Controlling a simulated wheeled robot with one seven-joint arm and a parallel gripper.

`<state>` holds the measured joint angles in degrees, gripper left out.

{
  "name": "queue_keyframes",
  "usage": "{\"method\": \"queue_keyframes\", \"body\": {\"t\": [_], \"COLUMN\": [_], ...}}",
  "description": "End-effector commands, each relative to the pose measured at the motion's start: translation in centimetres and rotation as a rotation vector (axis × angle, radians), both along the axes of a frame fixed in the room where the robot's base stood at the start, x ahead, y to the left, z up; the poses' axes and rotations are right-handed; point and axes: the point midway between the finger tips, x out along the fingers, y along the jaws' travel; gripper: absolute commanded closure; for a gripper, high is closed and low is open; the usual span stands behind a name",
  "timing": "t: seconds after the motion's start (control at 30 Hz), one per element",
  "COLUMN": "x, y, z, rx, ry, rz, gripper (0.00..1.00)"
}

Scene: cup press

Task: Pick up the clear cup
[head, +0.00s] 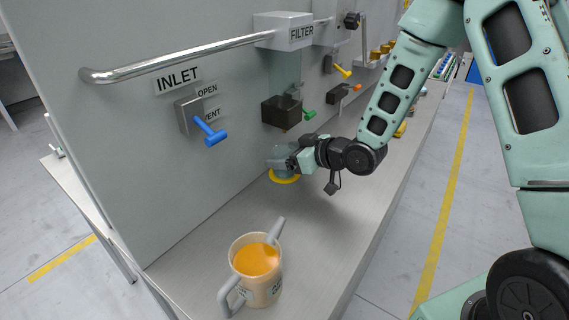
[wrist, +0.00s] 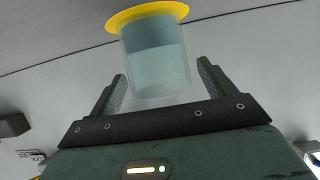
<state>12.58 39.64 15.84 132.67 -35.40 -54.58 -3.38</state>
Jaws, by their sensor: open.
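The clear cup (wrist: 155,65) is see-through with a blue-grey content and stands on a yellow ring (wrist: 120,22). In the wrist view it lies ahead of and partly between the two fingers of my gripper (wrist: 163,80), which is open, with room on both sides of the cup. In the head view the cup (head: 279,155) stands on the yellow ring (head: 285,179) on the bench near the panel. My gripper (head: 291,161) reaches it from the right and hides part of it.
A beige two-handled cup of orange liquid (head: 257,262) stands at the near end of the bench (head: 330,240). The grey panel (head: 120,130) rises behind, with a blue-handled INLET valve (head: 211,133), a metal rail (head: 190,54) and a dark block (head: 281,112) above the clear cup.

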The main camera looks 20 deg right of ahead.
Motion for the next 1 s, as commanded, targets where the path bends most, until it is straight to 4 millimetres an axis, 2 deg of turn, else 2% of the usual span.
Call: {"method": "queue_keyframes", "body": {"t": [0.3,0.33,0.5,0.57,0.6,1.0], "x": [0.63,0.62,0.62,0.61,0.62,0.35], "y": [0.48,0.48,0.46,0.46,0.45,0.21], "z": [-0.36,-0.36,-0.36,-0.36,-0.33,0.31], "rx": [-0.001,-0.001,-0.001,-0.001,-0.001,-0.002], "ry": [-0.001,0.0,0.0,0.001,-0.001,-0.001], "rz": [0.0,0.0,0.0,0.0,0.0,0.0], "gripper": [0.18,0.2,0.68,0.68,0.71,0.71]}}
